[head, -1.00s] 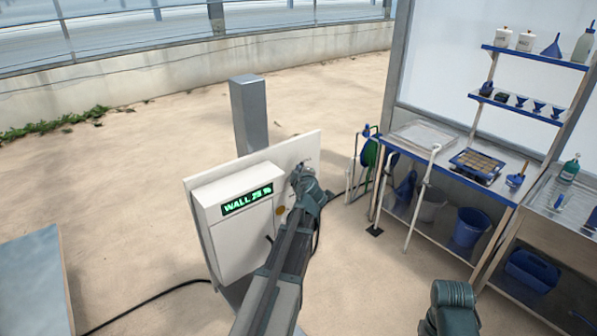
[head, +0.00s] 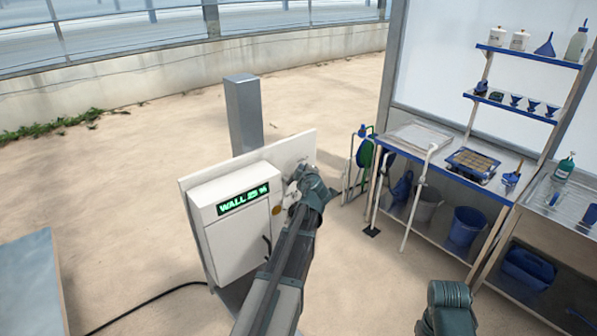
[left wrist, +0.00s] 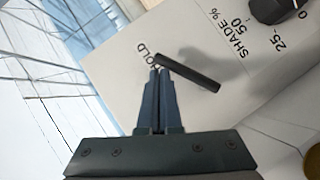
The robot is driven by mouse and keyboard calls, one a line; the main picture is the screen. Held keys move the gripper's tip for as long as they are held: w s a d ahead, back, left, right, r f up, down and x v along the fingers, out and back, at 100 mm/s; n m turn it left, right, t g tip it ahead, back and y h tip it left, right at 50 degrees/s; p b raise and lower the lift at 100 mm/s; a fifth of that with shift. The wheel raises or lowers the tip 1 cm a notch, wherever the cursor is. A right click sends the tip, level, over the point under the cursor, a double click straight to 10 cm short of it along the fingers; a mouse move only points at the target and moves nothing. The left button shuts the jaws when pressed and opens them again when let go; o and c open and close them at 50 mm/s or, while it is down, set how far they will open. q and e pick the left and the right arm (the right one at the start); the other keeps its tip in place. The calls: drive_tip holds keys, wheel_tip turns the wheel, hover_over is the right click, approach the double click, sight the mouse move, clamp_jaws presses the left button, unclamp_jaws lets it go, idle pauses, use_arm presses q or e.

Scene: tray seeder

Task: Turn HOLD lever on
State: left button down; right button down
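The HOLD lever (left wrist: 190,73) is a black bar on the white panel (left wrist: 235,85) in the left wrist view. It lies slanted, its left end by the partly covered word HOLD. My left gripper (left wrist: 158,71) has its two dark fingers together, with only a thin line between them. Their tips are at the lever's left end; I cannot tell whether they touch it. In the head view my left gripper (head: 297,188) is at the right part of the panel, and my arm hides the lever there. My right gripper is out of view; only part of my right arm shows.
A black knob (left wrist: 278,8) with a SHADE % scale sits on the same panel. A white box with a green WALL display (head: 243,198) is left of my gripper. A metal post (head: 243,115) stands behind. A workbench (head: 440,170) with trays is at right.

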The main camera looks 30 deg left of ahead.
use_arm(q)
drive_tip(key=shift+w+d+f+b, duration=0.25)
drive_tip(key=shift+w+f+b, duration=0.3)
drive_tip(key=shift+w+f, duration=0.25)
drive_tip(key=p+v, duration=0.3)
drive_tip(key=v, duration=1)
drive_tip(key=shift+s+d+r+p, duration=0.2)
drive_tip(key=shift+s+d+p, duration=0.05)
drive_tip(key=shift+p, duration=0.1)
